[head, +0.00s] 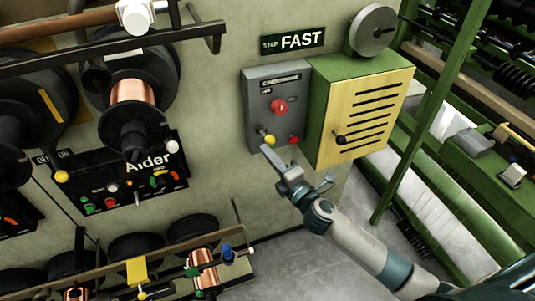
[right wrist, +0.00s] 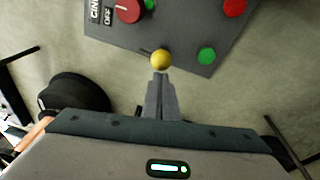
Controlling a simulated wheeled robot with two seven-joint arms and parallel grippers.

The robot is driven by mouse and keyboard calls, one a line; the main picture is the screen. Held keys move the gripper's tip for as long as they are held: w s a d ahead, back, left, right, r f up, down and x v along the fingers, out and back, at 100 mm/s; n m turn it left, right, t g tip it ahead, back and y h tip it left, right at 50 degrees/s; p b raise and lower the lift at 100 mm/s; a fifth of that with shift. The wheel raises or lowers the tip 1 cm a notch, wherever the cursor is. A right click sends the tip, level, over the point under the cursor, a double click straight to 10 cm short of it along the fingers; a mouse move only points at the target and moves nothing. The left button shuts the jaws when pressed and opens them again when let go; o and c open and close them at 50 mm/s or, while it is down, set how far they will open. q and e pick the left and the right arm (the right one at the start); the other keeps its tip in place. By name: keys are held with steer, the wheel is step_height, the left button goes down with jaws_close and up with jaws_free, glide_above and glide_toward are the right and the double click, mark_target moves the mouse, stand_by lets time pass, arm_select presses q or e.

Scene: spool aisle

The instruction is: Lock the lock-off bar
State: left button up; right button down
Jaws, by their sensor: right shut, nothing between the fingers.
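A grey control box (head: 257,95) is fixed to the wall. Near its lower edge is a short bar with a yellow ball end (head: 270,140), which I take for the lock-off bar; the ball also shows in the right wrist view (right wrist: 161,60). My right gripper (head: 267,150) is shut and empty, its fingertips (right wrist: 161,74) just below the ball. I cannot tell whether they touch it. The bar behind the ball is mostly hidden in the wrist view. My left gripper is not in view.
The box carries a red knob (head: 278,106) and a green button (right wrist: 207,56) close by. A green cabinet with a yellow slotted front (head: 370,110) stands right of it. Wire spools (head: 133,95) and rails stand left. The wall below the box is bare.

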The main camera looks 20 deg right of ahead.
steer(key=shift+d, duration=0.15)
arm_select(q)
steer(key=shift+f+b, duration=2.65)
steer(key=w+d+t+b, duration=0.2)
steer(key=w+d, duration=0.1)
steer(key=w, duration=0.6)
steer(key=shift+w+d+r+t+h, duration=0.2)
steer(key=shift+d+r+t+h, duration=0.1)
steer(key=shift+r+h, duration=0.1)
arm_select(e)
steer(key=w+d+n+g+y, duration=0.4)
steer(key=d+y, duration=0.3)
steer(key=d, duration=0.2)
steer(key=shift+w+n+y, duration=0.4)
steer(key=shift+w+n, duration=0.2)
steer(key=shift+w, duration=0.05)
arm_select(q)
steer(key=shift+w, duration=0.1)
